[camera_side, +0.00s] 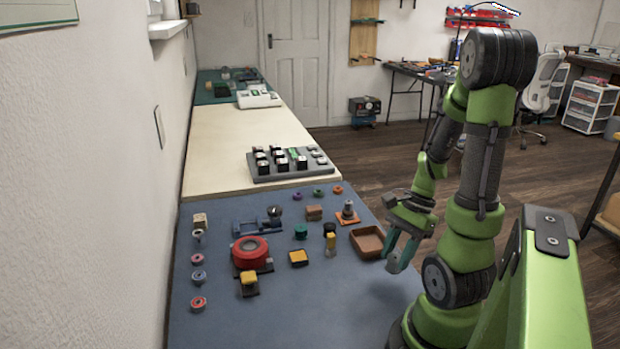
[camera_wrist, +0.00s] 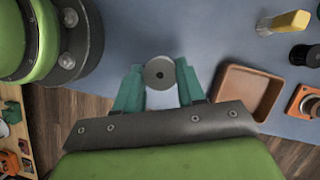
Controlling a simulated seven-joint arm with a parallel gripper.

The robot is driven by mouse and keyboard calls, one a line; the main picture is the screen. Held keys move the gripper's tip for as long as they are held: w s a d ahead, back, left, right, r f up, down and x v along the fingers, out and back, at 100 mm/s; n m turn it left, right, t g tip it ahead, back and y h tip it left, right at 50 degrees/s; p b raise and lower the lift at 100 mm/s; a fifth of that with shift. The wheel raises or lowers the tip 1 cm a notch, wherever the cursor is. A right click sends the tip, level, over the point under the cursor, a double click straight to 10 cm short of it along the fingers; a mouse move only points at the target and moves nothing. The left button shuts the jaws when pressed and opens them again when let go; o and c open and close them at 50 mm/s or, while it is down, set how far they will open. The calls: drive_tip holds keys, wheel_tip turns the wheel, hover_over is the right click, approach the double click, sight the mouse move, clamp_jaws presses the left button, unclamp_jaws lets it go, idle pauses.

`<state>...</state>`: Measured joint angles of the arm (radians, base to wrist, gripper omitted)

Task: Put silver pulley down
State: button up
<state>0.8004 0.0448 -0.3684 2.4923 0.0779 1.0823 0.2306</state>
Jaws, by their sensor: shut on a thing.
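The silver pulley (camera_wrist: 160,73) is a round grey disc with a dark centre hole, seen in the wrist view between my fingertips. My gripper (camera_wrist: 160,86) is shut on it, with a teal finger on each side. In the side view my gripper (camera_side: 402,254) hangs near the right edge of the blue mat (camera_side: 330,310), just right of the brown tray.
An empty brown tray (camera_side: 368,241) lies left of my gripper; it also shows in the wrist view (camera_wrist: 246,90). An orange-based part (camera_side: 347,212), a yellow-handled part (camera_side: 330,243) and a red round part (camera_side: 250,251) stand farther left. The mat's front middle is clear.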

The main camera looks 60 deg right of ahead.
drive_tip(key=w+d, duration=0.3)
drive_tip(key=w+d+f, duration=0.1)
drive_tip(key=w+d, duration=0.2)
drive_tip(key=d, duration=0.1)
drive_tip(key=w+d, duration=0.2)
drive_tip(key=d, duration=0.1)
drive_tip(key=shift+w+d+f, duration=0.15)
drive_tip(key=shift+w+d, duration=0.1)
drive_tip(key=shift+w, duration=0.15)
drive_tip(key=shift+w+d+f, duration=0.1)
drive_tip(key=shift+d+f, duration=0.05)
drive_tip(key=shift+f, duration=0.75)
drive_tip(key=shift+w+d+f, duration=0.1)
drive_tip(key=shift+f, duration=0.75)
drive_tip(key=shift+f, duration=0.1)
drive_tip(key=o, duration=1.1)
